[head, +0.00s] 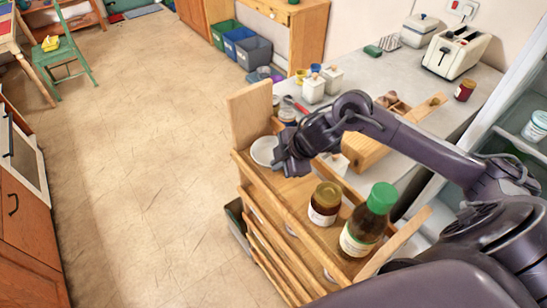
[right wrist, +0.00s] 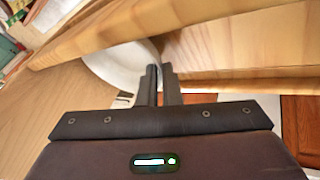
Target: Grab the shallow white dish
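The shallow white dish (head: 263,151) is at the far end of the wooden rack's top shelf, beside the upright end board. My right gripper (head: 279,166) is at the dish's right side and hides part of it. In the right wrist view the dish (right wrist: 118,66) lies left of and beyond the fingers, and its right rim runs to the narrow gap between them. The right gripper (right wrist: 160,80) looks closed on this rim, with the fingers close together. My left gripper does not show.
A brown-lidded jar (head: 324,204) and a green-capped bottle (head: 369,220) stand on the wooden rack (head: 290,196) nearer to me. The counter at right holds a toaster (head: 456,52) and white canisters (head: 313,89). The floor (head: 140,170) at left is clear.

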